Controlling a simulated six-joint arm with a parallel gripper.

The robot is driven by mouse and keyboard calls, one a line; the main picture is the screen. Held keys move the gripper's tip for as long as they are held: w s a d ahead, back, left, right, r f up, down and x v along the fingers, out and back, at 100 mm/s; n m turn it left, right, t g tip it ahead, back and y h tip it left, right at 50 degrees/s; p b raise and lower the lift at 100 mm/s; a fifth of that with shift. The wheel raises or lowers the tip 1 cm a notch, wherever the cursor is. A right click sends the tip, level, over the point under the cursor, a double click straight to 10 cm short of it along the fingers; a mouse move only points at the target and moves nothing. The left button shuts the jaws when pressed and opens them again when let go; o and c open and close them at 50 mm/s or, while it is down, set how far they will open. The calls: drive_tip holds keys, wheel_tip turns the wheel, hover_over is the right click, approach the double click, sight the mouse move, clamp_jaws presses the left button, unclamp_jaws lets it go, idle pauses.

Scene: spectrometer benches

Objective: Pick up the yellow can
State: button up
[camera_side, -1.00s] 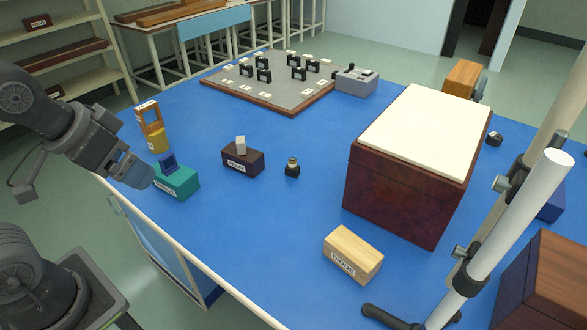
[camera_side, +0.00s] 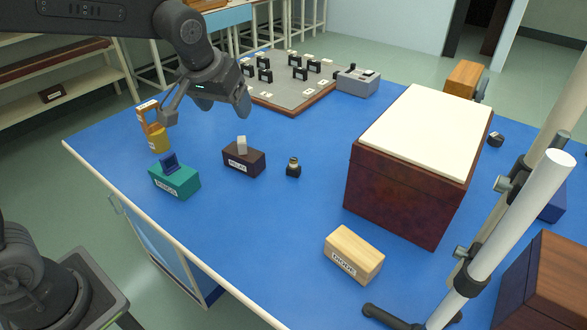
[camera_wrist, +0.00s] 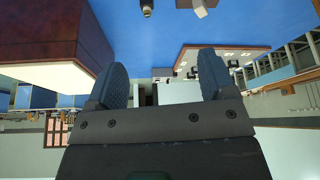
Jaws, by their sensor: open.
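The yellow can (camera_side: 158,140) stands on the blue table near its left edge in the side view, close to an orange frame-like stand (camera_side: 148,116). I cannot tell whether the can touches that stand. My gripper (camera_side: 225,108) is in the air above the table, to the right of the can and apart from it. In the wrist view its two fingers (camera_wrist: 163,88) are spread wide with nothing between them. The can is not visible in the wrist view.
A teal block (camera_side: 175,181), a dark labelled box (camera_side: 244,163) and a small black knob (camera_side: 293,168) stand nearby. A grey component board (camera_side: 290,97) is behind. A large brown box (camera_side: 400,188) with a cream top stands right.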

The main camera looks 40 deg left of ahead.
drive_tip(key=w+d+f+n, duration=0.2)
drive_tip(key=w+f, duration=0.8)
drive_tip(key=w, duration=0.3)
drive_tip(key=y, duration=0.1)
approach(293, 160)
drive_tip(key=shift+n+g, duration=0.3)
drive_tip(key=shift+g, duration=0.1)
drive_tip(key=x, duration=0.3)
drive_tip(key=w+x, duration=0.1)
drive_tip(key=x, duration=0.3)
drive_tip(key=shift+w+d+r, duration=0.1)
drive_tip(key=shift+d+r, duration=0.1)
drive_tip(key=shift+a+x, duration=0.1)
drive_tip(key=shift+x, duration=1.45)
drive_tip(key=shift+a+x, duration=0.15)
drive_tip(key=shift+x, duration=1.35)
drive_tip(key=c, duration=1)
